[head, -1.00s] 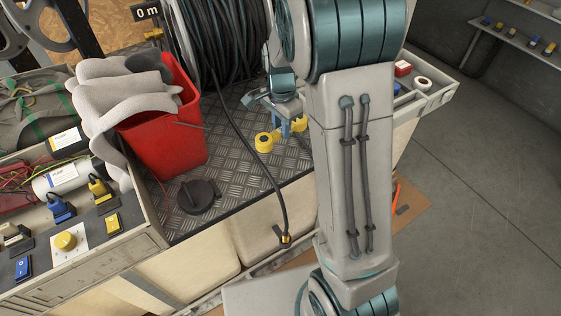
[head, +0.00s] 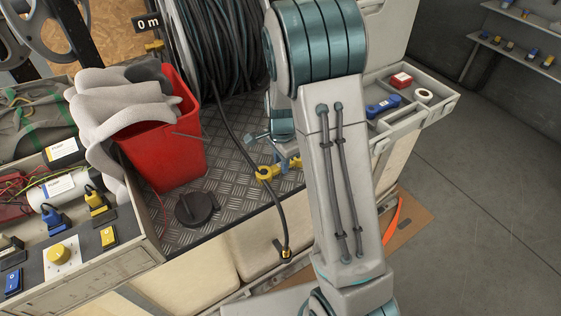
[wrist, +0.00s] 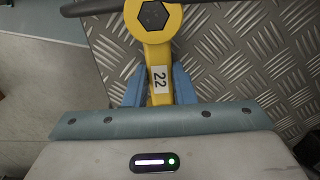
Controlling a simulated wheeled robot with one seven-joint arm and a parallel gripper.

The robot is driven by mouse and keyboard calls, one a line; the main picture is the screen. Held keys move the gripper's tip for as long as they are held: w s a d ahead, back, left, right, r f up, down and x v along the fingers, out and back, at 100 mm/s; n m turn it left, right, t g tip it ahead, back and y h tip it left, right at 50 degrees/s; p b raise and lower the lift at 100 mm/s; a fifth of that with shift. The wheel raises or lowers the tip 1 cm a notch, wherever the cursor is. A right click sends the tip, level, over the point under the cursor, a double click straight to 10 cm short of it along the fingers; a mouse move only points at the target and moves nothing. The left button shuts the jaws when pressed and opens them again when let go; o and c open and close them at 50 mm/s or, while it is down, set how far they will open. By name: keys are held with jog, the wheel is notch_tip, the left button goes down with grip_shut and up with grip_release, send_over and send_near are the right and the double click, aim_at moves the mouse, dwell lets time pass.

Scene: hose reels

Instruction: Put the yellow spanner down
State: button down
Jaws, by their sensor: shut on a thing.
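The yellow spanner (head: 266,173) shows beside the hose over the tread-plate deck (head: 230,190) in the head view. In the wrist view the spanner (wrist: 156,55) has a ring end with a dark hexagonal opening and a white label reading 22. My gripper (wrist: 158,80) has its two blue fingers shut on the handle, one on each side. In the head view my gripper (head: 286,160) is partly hidden by my arm. I cannot tell whether the spanner touches the deck.
The black hose (head: 240,150) runs from the reel (head: 215,45) past the spanner's ring end. A red bucket (head: 165,150) with grey cloth and a dark round cap (head: 196,208) stand to the left. Some deck in front is bare.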

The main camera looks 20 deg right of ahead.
jog(key=shift+f, duration=0.1)
jog(key=c, duration=1.2)
grip_release()
notch_tip(320, 180, up, 12)
jog(key=p, duration=0.2)
jog(key=s+r+n+t, duration=0.1)
jog(key=s+r+n, duration=0.2)
jog(key=s+n, duration=0.4)
jog(key=s+r+n+t, duration=0.1)
jog(key=s+r+n, duration=0.3)
jog(key=s, duration=0.9)
jog(key=shift+s+a+n, duration=0.3)
jog(key=shift+s+n, duration=0.1)
jog(key=shift+n, duration=1.4)
